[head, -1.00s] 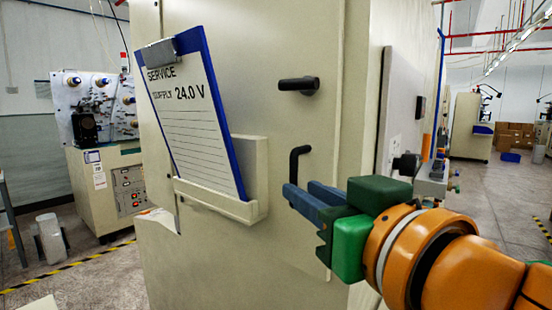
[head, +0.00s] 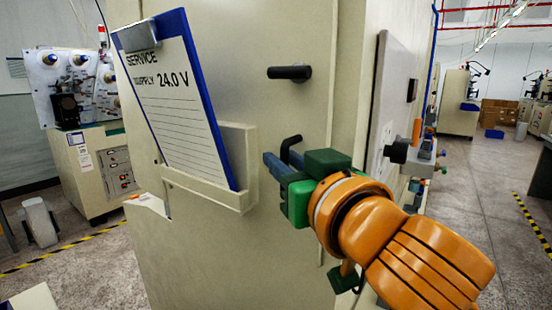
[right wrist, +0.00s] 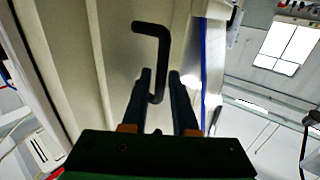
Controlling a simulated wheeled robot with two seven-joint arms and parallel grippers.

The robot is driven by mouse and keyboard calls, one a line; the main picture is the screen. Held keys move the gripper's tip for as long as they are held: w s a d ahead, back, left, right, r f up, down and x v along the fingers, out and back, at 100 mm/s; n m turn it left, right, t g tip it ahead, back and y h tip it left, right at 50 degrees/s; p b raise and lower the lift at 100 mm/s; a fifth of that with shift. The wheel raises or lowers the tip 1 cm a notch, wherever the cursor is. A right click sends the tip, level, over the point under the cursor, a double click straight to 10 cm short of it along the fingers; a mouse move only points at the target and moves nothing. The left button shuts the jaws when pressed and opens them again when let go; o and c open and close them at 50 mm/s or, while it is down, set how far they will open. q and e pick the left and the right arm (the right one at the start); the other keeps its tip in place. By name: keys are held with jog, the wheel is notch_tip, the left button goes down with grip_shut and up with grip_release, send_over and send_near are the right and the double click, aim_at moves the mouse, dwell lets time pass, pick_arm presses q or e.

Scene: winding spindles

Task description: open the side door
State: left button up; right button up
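The side door (head: 285,110) is the beige panel of a tall cabinet, and it looks closed. A black bent handle (head: 291,146) stands out from it; in the right wrist view the handle (right wrist: 163,55) runs down between my fingers. My right gripper (head: 276,152) is at the handle, partly covering it. In the right wrist view my right gripper (right wrist: 160,78) has its fingers apart, one on each side of the handle's lower end, with a gap visible on the right. My left gripper is not in view.
A clipboard (head: 180,105) marked "SERVICE SUPPLY 24.0 V" leans in a beige holder (head: 215,193) left of the handle. A side box with a black knob (head: 397,151) juts out at the right. A winding machine (head: 95,160) stands at left. Floor is open at right.

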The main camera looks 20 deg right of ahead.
grip_shut()
dwell(1.4)
